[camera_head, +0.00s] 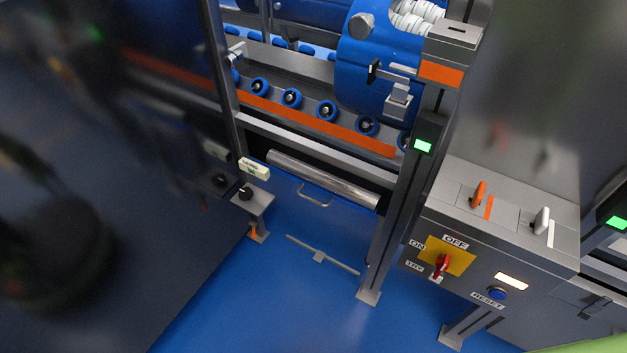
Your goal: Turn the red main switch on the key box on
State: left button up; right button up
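The key box (467,290) is a grey box at the right. On its front is a yellow plate (459,261) carrying the red main switch (442,262). The label OFF is above the plate, ON at its upper left and a third small label below ON. The red handle stands roughly upright, in line with the OFF label; which end is its pointer is hard to tell. A small pale part shows at its lower end. Neither of my grippers is in view, and nothing touches the switch.
A roller frame (315,120) with blue wheels stands at the back. A dark, blurred surface fills the left.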

aim_at(442, 263)
jog(key=k+z, duration=0.15)
jog(key=z, duration=1.05)
